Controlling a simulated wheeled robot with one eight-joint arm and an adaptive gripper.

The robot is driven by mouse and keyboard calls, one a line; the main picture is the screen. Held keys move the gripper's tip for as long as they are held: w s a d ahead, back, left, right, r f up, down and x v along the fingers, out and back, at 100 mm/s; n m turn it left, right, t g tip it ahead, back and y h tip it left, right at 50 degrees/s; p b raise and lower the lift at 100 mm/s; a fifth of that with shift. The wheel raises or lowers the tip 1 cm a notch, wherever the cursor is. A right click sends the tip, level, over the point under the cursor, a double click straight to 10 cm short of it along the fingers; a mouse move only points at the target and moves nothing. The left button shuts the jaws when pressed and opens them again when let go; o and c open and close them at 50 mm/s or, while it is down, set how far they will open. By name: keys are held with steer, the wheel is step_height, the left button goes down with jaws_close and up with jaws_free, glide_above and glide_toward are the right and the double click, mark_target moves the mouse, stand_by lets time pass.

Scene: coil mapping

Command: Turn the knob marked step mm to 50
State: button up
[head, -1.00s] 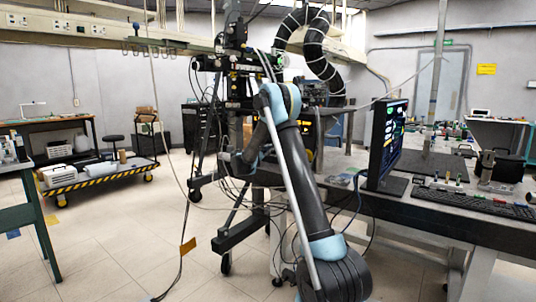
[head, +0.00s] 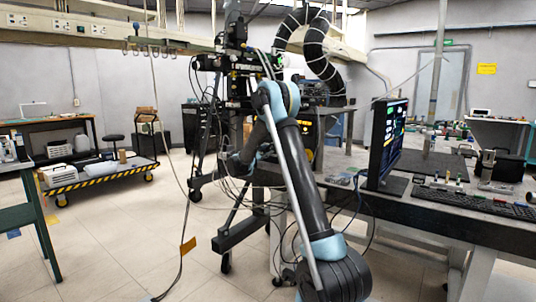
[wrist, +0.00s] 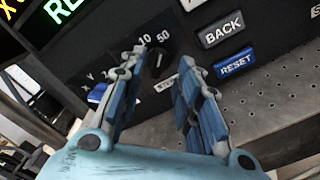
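In the wrist view, a dark knob (wrist: 157,63) sits on a black panel, with the printed numbers 10 and 50 above it. A partly covered white label (wrist: 168,85) lies below it. I cannot clearly read the knob's pointer setting. My gripper (wrist: 160,56) has its two blue-padded fingers apart, one on each side of the knob. I cannot tell whether either finger touches it. In the head view, the knob and fingertips cannot be made out among the equipment and cables.
A BACK button (wrist: 222,29) and a blue RESET button (wrist: 234,63) are right of my fingers. Another small switch with X and Y markings (wrist: 98,93) is at left. A perforated metal surface (wrist: 285,105) lies below. In the head view, a monitor (head: 387,142) stands right of my arm.

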steer(key=v, duration=0.9)
steer(key=shift+s, duration=0.15)
steer(key=s+d+m+g+y, duration=0.2)
steer(key=s+d+m+g, duration=0.25)
steer(key=s+d, duration=0.75)
steer(key=s+d+m+g+y, duration=0.25)
steer(key=s+d+m, duration=0.45)
steer(key=s, duration=1)
steer(key=s+f+m+g+y, duration=0.1)
steer(key=s+f, duration=0.4)
steer(key=s, duration=0.5)
steer(key=s+a+f+m+g+y, duration=0.1)
steer(key=s+f+m+g+y, duration=0.1)
steer(key=s, duration=0.9)
steer(key=s+a+f+m+g+y, duration=0.1)
steer(key=s+f+m+y, duration=0.3)
steer(key=s+f, duration=0.4)
steer(key=s, duration=0.3)
steer(key=shift+s+f, duration=0.25)
steer(key=shift+a, duration=0.1)
